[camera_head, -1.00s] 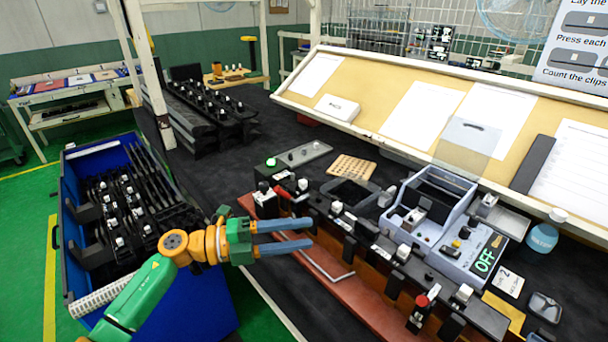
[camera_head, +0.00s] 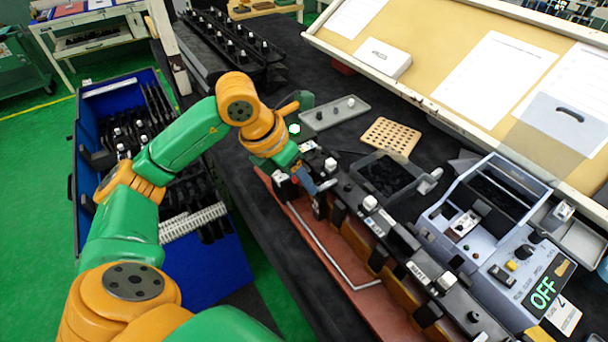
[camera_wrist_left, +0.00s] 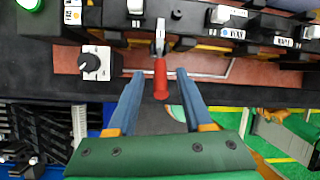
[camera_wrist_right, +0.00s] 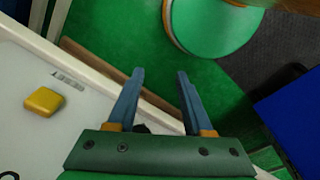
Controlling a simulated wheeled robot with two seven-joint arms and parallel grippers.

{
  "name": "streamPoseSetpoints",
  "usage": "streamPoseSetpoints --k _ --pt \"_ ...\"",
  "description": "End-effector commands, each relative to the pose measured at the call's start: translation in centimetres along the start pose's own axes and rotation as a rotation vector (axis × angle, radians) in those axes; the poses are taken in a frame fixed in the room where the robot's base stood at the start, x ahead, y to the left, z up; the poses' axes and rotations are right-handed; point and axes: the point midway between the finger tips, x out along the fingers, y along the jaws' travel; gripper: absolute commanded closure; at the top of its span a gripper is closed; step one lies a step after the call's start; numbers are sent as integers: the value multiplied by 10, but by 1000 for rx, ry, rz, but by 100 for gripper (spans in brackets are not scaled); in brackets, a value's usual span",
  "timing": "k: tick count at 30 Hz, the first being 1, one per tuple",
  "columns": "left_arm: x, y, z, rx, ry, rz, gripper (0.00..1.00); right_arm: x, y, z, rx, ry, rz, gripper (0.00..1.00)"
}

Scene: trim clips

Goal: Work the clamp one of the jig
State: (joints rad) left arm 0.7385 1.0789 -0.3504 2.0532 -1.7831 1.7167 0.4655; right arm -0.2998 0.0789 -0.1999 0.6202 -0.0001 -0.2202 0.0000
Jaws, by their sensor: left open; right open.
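The jig (camera_head: 401,236) is a long black rail with several white-labelled clips along a red-brown base. At its left end is a clamp with a red handle (camera_wrist_left: 160,80), seen in the left wrist view; the arm and gripper hide it in the head view. My left gripper (camera_head: 316,186) is at that end of the jig. In the left wrist view its open fingers (camera_wrist_left: 160,74) point toward the clamp, with the red handle between their tips. I see no finger closed on it. My right gripper (camera_wrist_right: 160,74) is open and empty, away from the jig.
A black knob on a white block (camera_wrist_left: 95,63) sits left of the clamp. A grey-blue device (camera_head: 490,240) reading OFF stands right of the jig. A blue bin (camera_head: 225,262) of dark parts is at left. A yellow block (camera_wrist_right: 44,101) lies on a white surface near my right gripper.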

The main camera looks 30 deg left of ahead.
Motion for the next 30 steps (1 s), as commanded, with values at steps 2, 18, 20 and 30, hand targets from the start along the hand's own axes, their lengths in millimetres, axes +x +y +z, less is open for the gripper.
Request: streamPoseSetpoints --k 2,18,20,30 --pt "7 0 0 0 3 -1 49 -2 0 0 0 -1 1 49" --pt "11 0 0 0 0 -1 100 -2 1 1 -1 -2 2 49" --pt "11 0 0 0 0 -1 100 -2 1 1 -1 -2 2 49" --pt "10 0 0 0 -1 -1 100 -2 1 0 -1 -1 2 49"
